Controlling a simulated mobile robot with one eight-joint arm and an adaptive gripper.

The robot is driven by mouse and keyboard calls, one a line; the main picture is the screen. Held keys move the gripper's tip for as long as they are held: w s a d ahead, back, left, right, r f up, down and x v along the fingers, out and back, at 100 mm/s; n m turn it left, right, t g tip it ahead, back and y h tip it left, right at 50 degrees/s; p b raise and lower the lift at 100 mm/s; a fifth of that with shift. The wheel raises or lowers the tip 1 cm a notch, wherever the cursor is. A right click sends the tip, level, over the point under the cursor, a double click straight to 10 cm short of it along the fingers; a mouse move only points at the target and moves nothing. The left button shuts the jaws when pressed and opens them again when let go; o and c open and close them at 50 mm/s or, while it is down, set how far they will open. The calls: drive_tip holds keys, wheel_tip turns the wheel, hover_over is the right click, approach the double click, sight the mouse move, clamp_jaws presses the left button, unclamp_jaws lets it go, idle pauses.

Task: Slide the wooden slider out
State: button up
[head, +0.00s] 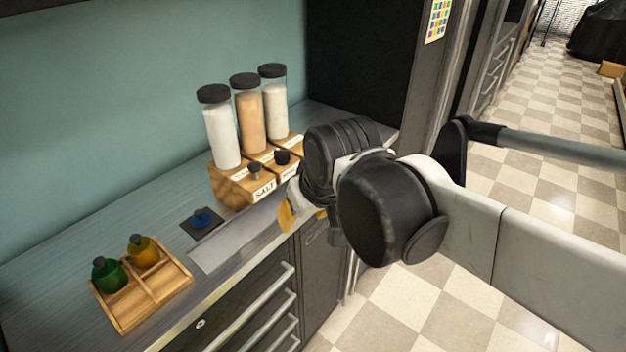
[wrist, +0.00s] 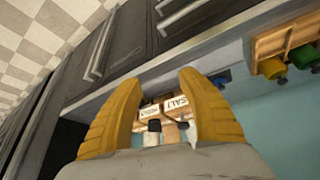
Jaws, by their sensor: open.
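A wooden dispenser block (head: 232,187) stands on the counter with three clear jars with black lids on top. Its front has a SALT label (head: 264,190) and a second label partly hidden by my arm. Two small dark knobs, the left one (head: 254,169) and the right one (head: 282,157), stand on its sliding parts. In the wrist view the SALT label (wrist: 176,102) and both knobs show between my fingers. My gripper (head: 304,214) is open and empty, in front of the block near the counter's edge; it also shows in the wrist view (wrist: 160,82).
A wooden tray (head: 124,317) with a green bottle (head: 108,275) and a yellow bottle (head: 143,250) lies at the left. A blue item (head: 201,217) sits on a dark pad beside the block. Drawer handles (head: 268,305) stick out below the counter edge.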

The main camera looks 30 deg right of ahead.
drive_tip(key=w+d+r+g+p, duration=0.35)
drive_tip(key=w+d+p, duration=0.2)
drive_tip(key=w, duration=0.55)
drive_tip(key=w+d+f+g+p, duration=0.2)
drive_tip(key=w+d+f, duration=0.2)
drive_tip(key=w+d, duration=0.3)
wheel_tip(320, 180, down, 11)
drive_tip(key=b, duration=0.3)
drive_tip(key=shift+a, duration=0.1)
drive_tip(key=shift+r, duration=0.1)
drive_tip(key=shift+c, duration=0.4)
clamp_jaws()
